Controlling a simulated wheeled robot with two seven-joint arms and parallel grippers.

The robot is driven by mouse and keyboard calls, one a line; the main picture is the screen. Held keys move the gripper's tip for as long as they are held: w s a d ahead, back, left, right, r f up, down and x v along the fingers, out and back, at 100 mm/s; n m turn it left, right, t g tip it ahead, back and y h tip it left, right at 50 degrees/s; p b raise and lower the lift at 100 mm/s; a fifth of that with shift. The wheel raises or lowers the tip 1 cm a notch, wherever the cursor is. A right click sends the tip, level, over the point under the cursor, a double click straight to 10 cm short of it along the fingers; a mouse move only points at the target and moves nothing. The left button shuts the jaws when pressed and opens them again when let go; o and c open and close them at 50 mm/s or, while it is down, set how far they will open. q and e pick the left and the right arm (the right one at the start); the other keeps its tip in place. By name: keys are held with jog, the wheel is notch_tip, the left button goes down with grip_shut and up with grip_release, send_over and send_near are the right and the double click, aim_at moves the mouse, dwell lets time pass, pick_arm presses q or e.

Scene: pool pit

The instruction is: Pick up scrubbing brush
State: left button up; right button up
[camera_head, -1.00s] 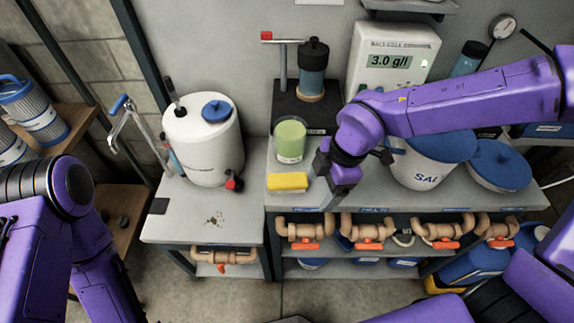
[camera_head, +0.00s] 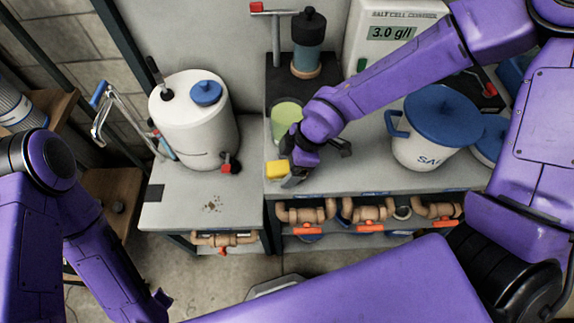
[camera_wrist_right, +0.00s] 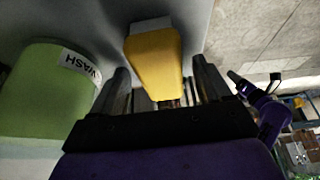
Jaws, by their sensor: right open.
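The scrubbing brush, a yellow block (camera_head: 277,169), lies near the front edge of the grey bench, left of my right gripper (camera_head: 293,178), which partly covers it. In the right wrist view the yellow block (camera_wrist_right: 155,62) with a pale underside lies ahead, between the two open fingers of my right gripper (camera_wrist_right: 160,76). I cannot tell whether the fingers touch it. My left arm shows at the left of the head view, but its gripper is not visible.
A green tub (camera_head: 286,118) stands just behind the brush; its WASH label shows in the wrist view (camera_wrist_right: 80,65). A white bucket with a blue lid (camera_head: 436,115) stands to the right. A white tank (camera_head: 195,130) stands left. Pipes with orange valves (camera_head: 305,229) run below the bench edge.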

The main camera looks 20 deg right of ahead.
jog(key=shift+a+f, duration=0.1)
jog(key=shift+a, duration=0.05)
jog(key=shift+f+b, duration=0.3)
jog(key=shift+b, duration=0.15)
dwell(0.3)
jog(key=c, duration=1.1)
